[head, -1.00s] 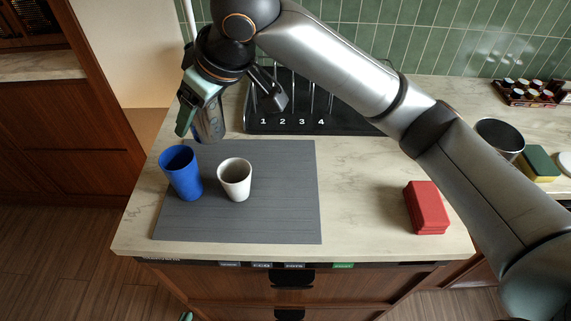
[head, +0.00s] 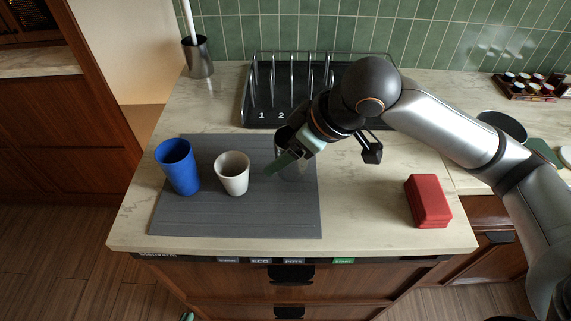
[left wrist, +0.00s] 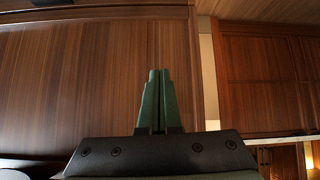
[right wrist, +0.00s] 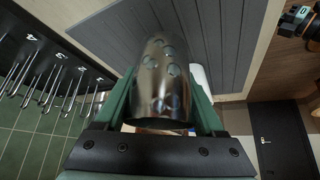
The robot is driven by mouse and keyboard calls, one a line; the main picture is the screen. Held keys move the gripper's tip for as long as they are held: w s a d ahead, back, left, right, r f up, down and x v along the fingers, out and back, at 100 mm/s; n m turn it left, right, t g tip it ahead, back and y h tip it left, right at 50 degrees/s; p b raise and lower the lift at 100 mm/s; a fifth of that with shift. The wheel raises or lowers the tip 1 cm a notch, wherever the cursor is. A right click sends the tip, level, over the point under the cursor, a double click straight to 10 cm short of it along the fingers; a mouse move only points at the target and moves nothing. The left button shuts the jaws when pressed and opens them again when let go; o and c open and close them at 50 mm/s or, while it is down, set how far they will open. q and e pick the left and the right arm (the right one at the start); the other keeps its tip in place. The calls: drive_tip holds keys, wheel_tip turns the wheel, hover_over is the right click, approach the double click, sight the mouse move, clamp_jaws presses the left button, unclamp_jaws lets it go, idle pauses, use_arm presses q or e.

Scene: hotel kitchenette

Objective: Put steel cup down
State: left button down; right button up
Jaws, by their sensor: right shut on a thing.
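The steel cup (right wrist: 162,85) is shiny, with round dimples, and sits between the fingers of my right gripper in the right wrist view. In the head view my right gripper (head: 283,162) is over the right back part of the grey mat (head: 240,218) and hides most of the cup (head: 283,140). I cannot tell whether the cup touches the mat. A blue cup (head: 178,168) and a white cup (head: 232,174) stand upright on the mat, left of the gripper. My left gripper (left wrist: 160,80) is shut and empty, facing wooden cabinets; its tip (head: 187,316) shows low in the head view.
A black rack (head: 258,116) with numbered slots stands behind the mat. A steel holder (head: 198,58) with a white stick is at the back left. A red block (head: 428,202) lies at the right. The mat's front right part is clear.

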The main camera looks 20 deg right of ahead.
wheel_tip(320, 180, down, 3)
drive_tip(key=shift+d+r+b, duration=0.1)
drive_tip(key=shift+b, duration=0.2)
drive_tip(key=shift+f, duration=0.2)
use_arm(q)
drive_tip(key=shift+w+d+r, duration=0.15)
drive_tip(key=shift+w+d, duration=0.15)
drive_tip(key=shift+d, duration=0.1)
use_arm(e)
drive_tip(key=o, duration=1.5)
drive_tip(key=shift+f, duration=0.1)
use_arm(q)
drive_tip(key=shift+a, duration=0.25)
drive_tip(key=shift+f, duration=0.25)
use_arm(e)
drive_tip(key=shift+r, duration=0.3)
use_arm(q)
drive_tip(key=shift+s+a+r+p, duration=0.1)
drive_tip(key=shift+a+r+p, duration=0.05)
drive_tip(key=shift+r+p, duration=0.35)
drive_tip(key=shift+s+a+r+p, duration=0.15)
drive_tip(key=shift+r+p, duration=0.25)
drive_tip(key=shift+p, duration=0.2)
use_arm(e)
drive_tip(key=v, duration=1.1)
drive_tip(key=shift+s+d+r, duration=0.15)
drive_tip(key=shift+r, duration=0.15)
